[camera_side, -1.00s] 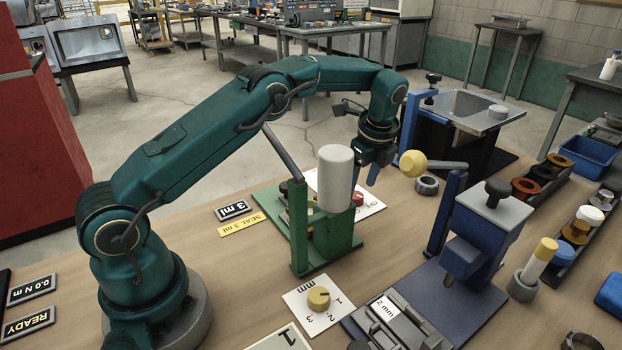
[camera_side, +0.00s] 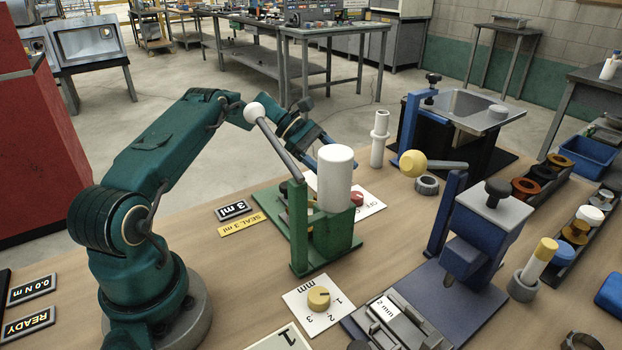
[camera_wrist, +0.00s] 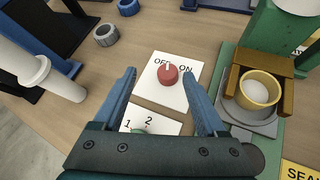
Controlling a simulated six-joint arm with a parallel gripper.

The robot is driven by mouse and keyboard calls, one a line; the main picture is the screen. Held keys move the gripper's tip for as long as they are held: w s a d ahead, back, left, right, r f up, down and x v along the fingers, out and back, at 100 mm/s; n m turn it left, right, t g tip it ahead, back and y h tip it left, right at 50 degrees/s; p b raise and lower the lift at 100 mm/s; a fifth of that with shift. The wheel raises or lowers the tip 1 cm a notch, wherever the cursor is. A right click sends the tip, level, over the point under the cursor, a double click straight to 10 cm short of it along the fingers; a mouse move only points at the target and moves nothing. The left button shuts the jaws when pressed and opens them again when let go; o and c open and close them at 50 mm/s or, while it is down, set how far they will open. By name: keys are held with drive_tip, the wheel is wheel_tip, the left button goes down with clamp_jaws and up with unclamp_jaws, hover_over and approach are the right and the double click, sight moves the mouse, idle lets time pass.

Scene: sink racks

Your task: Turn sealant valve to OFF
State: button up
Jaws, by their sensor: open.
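The red valve knob (camera_wrist: 167,75) sits on a white plate (camera_wrist: 178,98) marked OFF on the left and ON on the right in the wrist view. A pale mark on the knob points up between the two words; I cannot tell which it is set to. In the side view the knob (camera_side: 357,198) shows beside the green dispenser (camera_side: 330,245). My gripper (camera_wrist: 160,75) is open and empty, its blue fingers framing the knob in the wrist view, apparently above it and apart. In the side view my gripper (camera_side: 318,145) is tilted behind the dispenser, partly hidden by its white cylinder.
A white stepped post (camera_side: 380,138) stands upright behind the knob plate. A brown holder (camera_wrist: 260,85) with a yellow cup is right of the knob. The dispenser's lever with a white ball (camera_side: 254,112) rises close to my arm.

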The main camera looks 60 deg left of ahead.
sight(357, 195)
drive_tip(key=f+n, duration=0.1)
drive_tip(key=s+f+n+t+h, duration=0.1)
drive_tip(key=shift+s+a+n, duration=0.25)
drive_tip(key=shift+a+n, duration=0.1)
drive_tip(key=shift+n, duration=0.05)
drive_tip(key=shift+f+h, duration=0.2)
drive_tip(key=shift+h, duration=0.2)
drive_tip(key=shift+x, duration=2.45)
drive_tip(key=shift+c, duration=0.3)
clamp_jaws()
drive_tip(key=shift+n, duration=0.3)
drive_tip(key=shift+r+n+t+y, duration=0.1)
drive_tip(key=shift+n+t+y, duration=0.45)
drive_tip(key=shift+t, duration=0.25)
